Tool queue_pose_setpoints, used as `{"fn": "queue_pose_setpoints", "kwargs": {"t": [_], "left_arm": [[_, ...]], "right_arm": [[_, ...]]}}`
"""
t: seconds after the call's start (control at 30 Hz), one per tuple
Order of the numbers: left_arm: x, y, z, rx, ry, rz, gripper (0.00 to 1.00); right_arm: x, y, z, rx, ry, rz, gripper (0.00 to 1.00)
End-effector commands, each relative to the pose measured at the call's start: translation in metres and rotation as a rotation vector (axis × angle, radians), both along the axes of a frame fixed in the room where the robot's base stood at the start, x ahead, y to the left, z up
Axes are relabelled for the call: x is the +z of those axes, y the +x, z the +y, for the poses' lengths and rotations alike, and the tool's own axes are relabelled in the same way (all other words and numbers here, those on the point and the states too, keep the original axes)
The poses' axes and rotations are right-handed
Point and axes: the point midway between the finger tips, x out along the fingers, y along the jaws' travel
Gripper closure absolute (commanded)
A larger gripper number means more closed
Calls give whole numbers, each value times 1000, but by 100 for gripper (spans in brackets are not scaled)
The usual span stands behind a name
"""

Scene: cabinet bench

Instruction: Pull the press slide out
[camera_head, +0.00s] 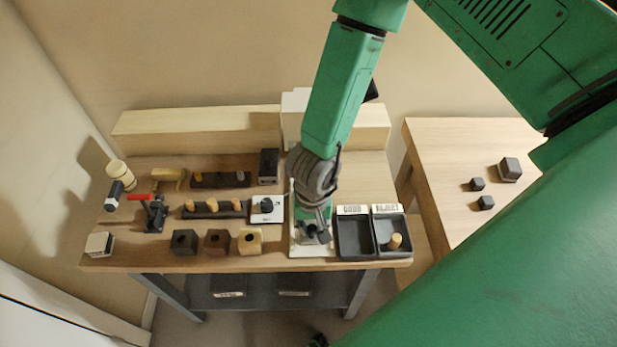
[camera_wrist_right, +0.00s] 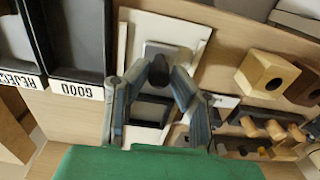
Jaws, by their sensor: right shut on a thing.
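The press stands on a white base plate (camera_head: 300,249) at the middle front of the bench; my right arm and gripper hide most of it in the head view. The base plate also shows in the right wrist view (camera_wrist_right: 190,32). There, a grey slide plate (camera_wrist_right: 150,48) with a dark rounded knob (camera_wrist_right: 161,72) lies on it. My right gripper (camera_wrist_right: 160,68) has its two fingertips shut on the knob from either side. In the head view the right gripper (camera_head: 314,234) points down over the press. My left gripper is not in view.
Right of the press are dark trays labelled GOOD (camera_head: 352,240) and REJECT (camera_head: 383,232); the latter holds a wooden peg (camera_head: 395,241). Left are several drilled blocks (camera_head: 217,242), a peg rack (camera_head: 212,208) and a red-handled clamp (camera_head: 154,212). A side table (camera_head: 440,160) holds dark cubes.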

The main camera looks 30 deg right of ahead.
Motion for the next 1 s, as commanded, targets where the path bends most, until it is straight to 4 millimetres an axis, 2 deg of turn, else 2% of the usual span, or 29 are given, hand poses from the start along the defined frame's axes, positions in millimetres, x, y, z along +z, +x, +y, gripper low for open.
{"fn": "queue_pose_setpoints", "kwargs": {"t": [0.23, 0.6, 0.9, 0.93, 0.97, 1.0], "left_arm": [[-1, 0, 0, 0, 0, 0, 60], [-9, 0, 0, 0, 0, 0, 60], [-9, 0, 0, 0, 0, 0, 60], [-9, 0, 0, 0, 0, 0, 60], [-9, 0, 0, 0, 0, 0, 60], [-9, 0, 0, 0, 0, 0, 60]], "right_arm": [[0, -1, 1, 2, 1, 0, 96], [-1, -18, 12, 2, 2, 1, 96], [0, -20, 13, 2, 2, 1, 96], [0, -20, 13, 2, 2, 2, 73], [0, -20, 13, 2, 2, 2, 63], [0, -20, 13, 2, 2, 1, 61]]}}
